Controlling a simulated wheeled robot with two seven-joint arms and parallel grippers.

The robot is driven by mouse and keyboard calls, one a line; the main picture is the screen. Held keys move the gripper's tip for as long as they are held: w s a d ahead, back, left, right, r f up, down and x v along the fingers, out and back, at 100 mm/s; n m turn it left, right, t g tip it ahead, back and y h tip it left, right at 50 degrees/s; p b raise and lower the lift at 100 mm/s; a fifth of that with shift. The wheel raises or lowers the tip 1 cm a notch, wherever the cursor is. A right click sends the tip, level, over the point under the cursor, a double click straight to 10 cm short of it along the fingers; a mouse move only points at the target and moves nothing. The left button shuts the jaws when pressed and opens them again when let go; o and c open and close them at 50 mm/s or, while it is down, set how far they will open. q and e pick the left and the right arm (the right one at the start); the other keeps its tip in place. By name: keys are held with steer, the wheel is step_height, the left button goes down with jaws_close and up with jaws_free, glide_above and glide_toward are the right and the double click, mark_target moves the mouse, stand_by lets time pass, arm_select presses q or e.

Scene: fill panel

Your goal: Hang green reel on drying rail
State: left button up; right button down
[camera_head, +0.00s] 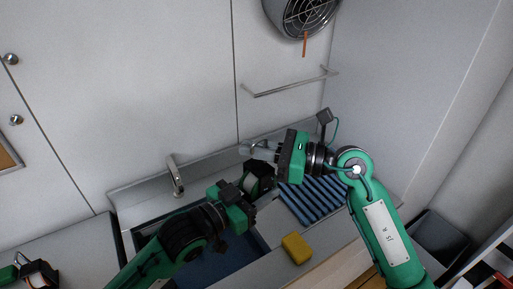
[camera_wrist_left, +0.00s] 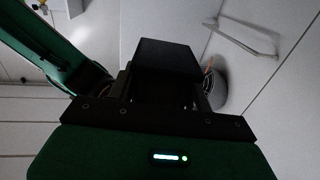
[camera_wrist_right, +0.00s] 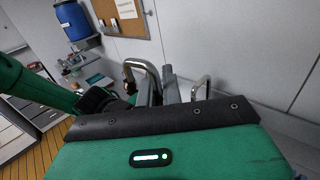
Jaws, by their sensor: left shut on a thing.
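The drying rail (camera_head: 290,82) is a thin metal bar on the back wall; it also shows in the left wrist view (camera_wrist_left: 245,38). It is bare. My left gripper (camera_head: 246,200) is shut on a dark-sided reel with a pale core (camera_head: 258,178), held above the sink area, below and left of the rail. Its green colour is hard to tell. In the left wrist view the reel (camera_wrist_left: 165,55) is a dark block between the fingers. My right gripper (camera_head: 268,152) is just above the reel and points left. Whether they touch is unclear, and so is its opening.
A tap (camera_head: 175,176) stands behind the sink at left. A blue ribbed rack (camera_head: 314,202) and a yellow sponge (camera_head: 296,248) lie at right. A round fan housing (camera_head: 300,14) with an orange strip hangs above the rail. Another reel-like object (camera_head: 38,274) is at lower left.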

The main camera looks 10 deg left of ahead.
arm_select(q)
steer(key=o, duration=1.2)
steer(key=shift+a, duration=0.1)
